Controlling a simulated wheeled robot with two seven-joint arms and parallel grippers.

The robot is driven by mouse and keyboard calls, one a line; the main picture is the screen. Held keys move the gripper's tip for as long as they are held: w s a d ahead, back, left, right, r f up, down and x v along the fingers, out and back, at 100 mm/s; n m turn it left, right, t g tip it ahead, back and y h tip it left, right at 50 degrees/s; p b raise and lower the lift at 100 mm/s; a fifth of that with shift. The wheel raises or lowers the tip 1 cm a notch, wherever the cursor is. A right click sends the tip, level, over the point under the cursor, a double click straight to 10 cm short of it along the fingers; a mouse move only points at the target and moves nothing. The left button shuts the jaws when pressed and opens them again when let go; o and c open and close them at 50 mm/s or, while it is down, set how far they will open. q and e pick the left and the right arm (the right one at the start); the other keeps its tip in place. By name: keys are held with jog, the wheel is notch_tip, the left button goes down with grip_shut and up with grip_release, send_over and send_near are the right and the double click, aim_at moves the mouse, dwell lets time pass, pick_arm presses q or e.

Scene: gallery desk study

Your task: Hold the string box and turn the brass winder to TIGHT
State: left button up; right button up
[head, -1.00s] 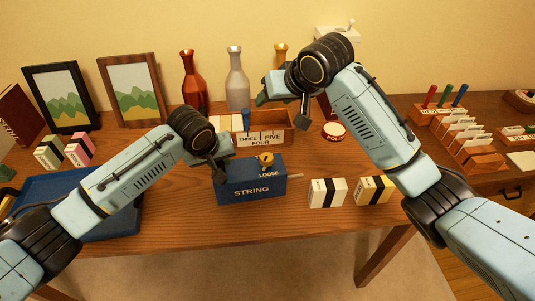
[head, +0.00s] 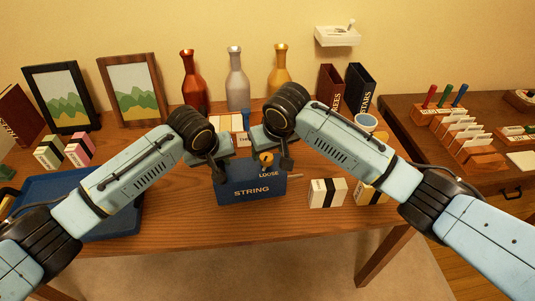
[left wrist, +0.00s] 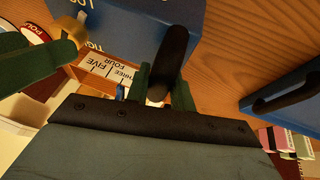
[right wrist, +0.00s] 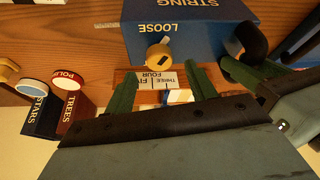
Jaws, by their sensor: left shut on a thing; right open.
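The blue string box (head: 250,193) stands on the wooden desk, its STRING label facing front and LOOSE marked on top. It also shows in the right wrist view (right wrist: 195,40). My left gripper (head: 219,172) is shut on the box's left end, on a dark upright part (left wrist: 172,60). The brass winder (head: 266,160) sits on the box top by the LOOSE mark and also shows in the right wrist view (right wrist: 159,55). My right gripper (head: 272,163) is open, its fingers just above and behind the winder in the head view. They partly hide it.
White and cream card packs (head: 327,193) stand right of the box. A wooden tray with number cards (right wrist: 153,80) is behind it. A blue tray (head: 110,228) lies at the left. Bottles (head: 237,80) and dark books (head: 357,88) stand at the back.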

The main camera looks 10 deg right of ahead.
aim_at(267, 157)
jog(key=shift+x, duration=1.8)
jog(key=c, duration=1)
jog(key=shift+m, duration=0.3)
jog(key=m+h, duration=0.1)
jog(key=m, duration=0.3)
jog(key=shift+a+h, duration=0.2)
jog(key=shift+h, duration=0.2)
jog(key=shift+m+h, duration=0.6)
jog(key=shift+m, duration=0.9)
